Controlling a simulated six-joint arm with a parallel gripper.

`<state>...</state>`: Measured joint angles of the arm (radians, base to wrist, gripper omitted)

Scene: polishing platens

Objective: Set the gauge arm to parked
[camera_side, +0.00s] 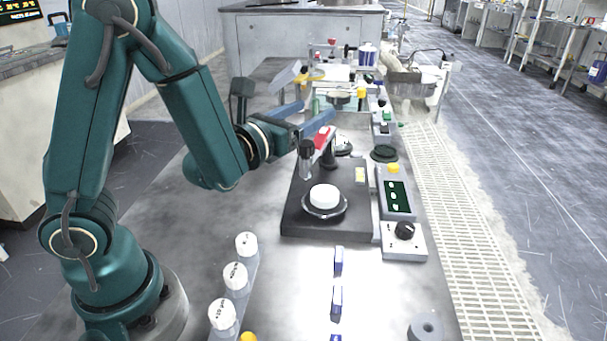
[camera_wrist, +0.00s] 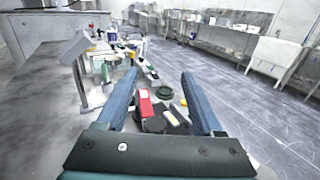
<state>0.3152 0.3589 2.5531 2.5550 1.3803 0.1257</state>
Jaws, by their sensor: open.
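A red piece (camera_side: 325,137), which looks like part of the gauge arm, sits at a dark post (camera_side: 329,154) at the back of a black base plate (camera_side: 297,222). A dark-topped cylinder (camera_side: 306,160) stands beside it. In the wrist view the red piece (camera_wrist: 146,103) shows between my fingers, beyond a dark round top (camera_wrist: 155,124). My gripper (camera_side: 310,115) is open and empty, with blue fingers, close by and apparently above the red piece. It also shows in the wrist view (camera_wrist: 160,76). I cannot tell whether it touches anything, or the gauge arm's setting.
A white puck (camera_side: 323,197) sits on the round platen in front of the posts. A screen panel (camera_side: 398,197) and a knob box (camera_side: 404,240) stand to the right. Several white-capped bottles (camera_side: 235,276) line the front left. More bench equipment crowds the back.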

